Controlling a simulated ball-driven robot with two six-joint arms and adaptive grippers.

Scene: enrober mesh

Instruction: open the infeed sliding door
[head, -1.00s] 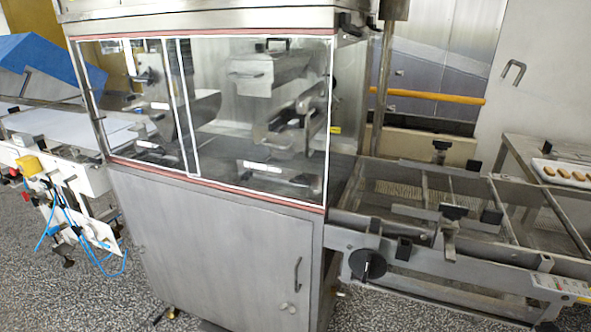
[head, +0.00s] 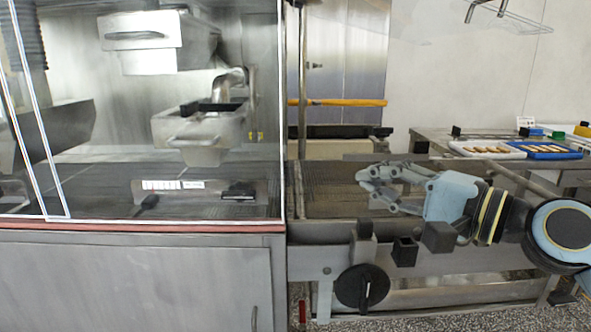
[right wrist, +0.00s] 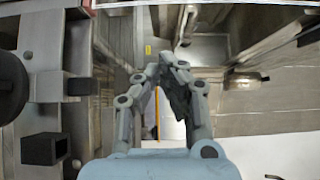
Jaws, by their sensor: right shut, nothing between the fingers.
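The enrober's clear sliding door panels close off the front of the cabinet in the head view. The larger right-hand panel (head: 283,110) has a thin white edge, and another white-edged panel frame (head: 40,150) stands at the left. I cannot tell which panel is the infeed one. The front looks covered by the panels. My right gripper (head: 368,182) is shut and empty, pointing left, to the right of the cabinet and above the conveyor. It also shows in the right wrist view (right wrist: 170,62), with its fingers together. My left gripper is not in view.
The mesh conveyor (head: 325,196) runs out of the cabinet's right side. A black knob (head: 362,288) and dark blocks (head: 405,251) stick out from its front rail. A blue tray (head: 570,154) and a white tray (head: 462,148) lie on a bench at the back right.

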